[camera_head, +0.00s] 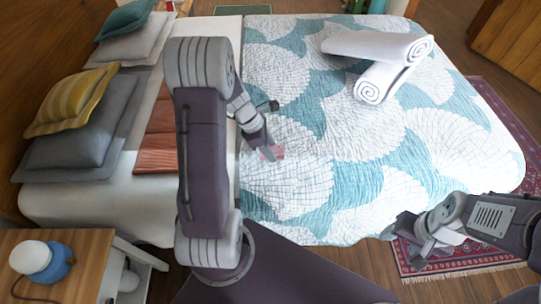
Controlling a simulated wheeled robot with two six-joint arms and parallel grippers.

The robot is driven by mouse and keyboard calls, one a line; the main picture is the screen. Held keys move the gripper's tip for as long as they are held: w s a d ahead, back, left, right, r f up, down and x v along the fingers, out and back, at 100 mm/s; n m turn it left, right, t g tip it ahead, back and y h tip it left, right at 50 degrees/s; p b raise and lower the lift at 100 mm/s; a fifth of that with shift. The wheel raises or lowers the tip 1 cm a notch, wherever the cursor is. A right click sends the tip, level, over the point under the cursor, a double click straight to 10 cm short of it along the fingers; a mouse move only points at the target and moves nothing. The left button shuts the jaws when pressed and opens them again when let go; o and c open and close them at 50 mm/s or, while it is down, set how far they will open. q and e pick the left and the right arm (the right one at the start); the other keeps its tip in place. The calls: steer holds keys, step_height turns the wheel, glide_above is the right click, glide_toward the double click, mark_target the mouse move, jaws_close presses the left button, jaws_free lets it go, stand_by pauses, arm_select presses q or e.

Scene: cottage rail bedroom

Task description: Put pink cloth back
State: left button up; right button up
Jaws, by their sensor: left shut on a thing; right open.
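A small pink cloth (277,151) shows at the fingertips of my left gripper (266,154), which is shut on it over the patterned bedspread. Part of the cloth is hidden by the fingers, and I cannot tell whether it touches the bed. My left arm covers the middle of the bed. My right gripper (408,247) is open and empty at the lower right, by the bed's near edge.
The bed (400,135) holds rolled white towels (385,60) at the far right. A salmon throw (157,152), grey pillows (75,140) and a yellow cushion (72,103) lie left. A nightstand (80,255) with a blue-and-white lamp (42,262) stands lower left.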

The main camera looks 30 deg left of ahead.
arm_select(q)
step_height(320, 180, down, 4)
steer(key=shift+f+b, duration=0.1)
steer(key=shift+b, duration=0.8)
steer(key=o, duration=1.2)
